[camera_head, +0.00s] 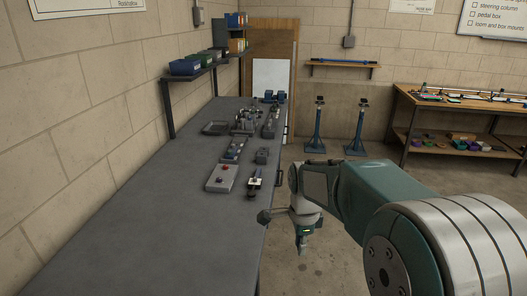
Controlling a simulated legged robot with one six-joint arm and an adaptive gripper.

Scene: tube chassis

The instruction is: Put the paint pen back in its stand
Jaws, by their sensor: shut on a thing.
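My gripper (302,249) hangs pointing down at the end of my arm, just right of the bench's right edge and over the floor. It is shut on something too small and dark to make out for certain. I cannot clearly pick out the paint pen. A small dark holder with a white part (254,181) stands on the bench near its right edge, left of and beyond my gripper. I cannot tell whether it is the pen's stand.
The grey bench (170,235) is bare in its near part. A flat grey tray with red parts (221,178) and several small fixtures sit farther back. Two blue stands (316,130) (357,130) stand on the floor. A wooden shelf unit (460,125) is at right.

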